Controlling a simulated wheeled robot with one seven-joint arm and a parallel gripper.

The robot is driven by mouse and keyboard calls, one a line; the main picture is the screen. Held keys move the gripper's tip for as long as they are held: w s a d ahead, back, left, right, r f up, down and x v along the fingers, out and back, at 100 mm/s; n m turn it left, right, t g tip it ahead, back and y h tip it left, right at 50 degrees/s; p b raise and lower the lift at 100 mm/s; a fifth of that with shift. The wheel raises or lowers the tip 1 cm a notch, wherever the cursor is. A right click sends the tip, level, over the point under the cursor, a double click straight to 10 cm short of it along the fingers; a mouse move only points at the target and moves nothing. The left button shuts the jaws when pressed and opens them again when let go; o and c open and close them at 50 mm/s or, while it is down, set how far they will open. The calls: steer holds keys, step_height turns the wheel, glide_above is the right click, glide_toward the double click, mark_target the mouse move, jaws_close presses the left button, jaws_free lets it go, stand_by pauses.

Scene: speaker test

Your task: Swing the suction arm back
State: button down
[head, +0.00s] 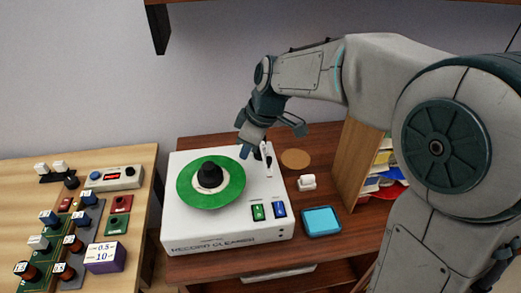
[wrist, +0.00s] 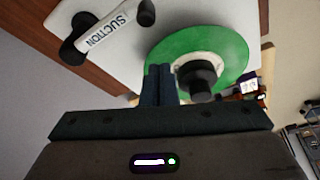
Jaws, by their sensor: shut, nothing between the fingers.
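The white record cleaner (head: 183,226) stands on the brown table with a green record (head: 226,188) on top. A black clamp (head: 210,175) sits at the record's centre. The suction arm (head: 268,168) is at the deck's back right, beside the record. In the wrist view the suction arm (wrist: 104,31) is a white tube marked SUCTION with black ends, apart from the green disc. My gripper (head: 244,152) is shut and empty, low near the record's back right edge and left of the suction arm. Its closed fingers (wrist: 159,72) show against the record's edge.
A green switch (head: 258,212) and a blue switch (head: 279,209) are on the deck's front right. A blue pad (head: 321,221), a small white block (head: 307,182) and a cork disc (head: 295,158) lie to the right. A wooden rack (head: 360,165) stands beyond. A bench (head: 132,165) with electronics is left.

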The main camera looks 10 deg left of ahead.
steer(key=v, duration=0.9)
steer(key=shift+d+r, duration=0.3)
steer(key=shift+d, duration=0.1)
steer(key=s+d+f+m+h, duration=0.1)
steer(key=s+d+f+m, duration=0.2)
steer(key=s+d+m, duration=0.2)
steer(key=s+d+f+m+t+h, duration=0.1)
steer(key=s+d+f+m, duration=0.2)
steer(key=s+d+m, duration=0.2)
steer(key=s+d+f+m+t+h+p, duration=0.1)
steer(key=s+d+f+m, duration=0.2)
steer(key=d, duration=0.7)
steer(key=s+m, duration=0.2)
steer(key=m, duration=0.1)
steer(key=shift+d+f+h, duration=0.2)
steer(key=shift+f+h, duration=0.1)
steer(key=shift+h, duration=0.1)
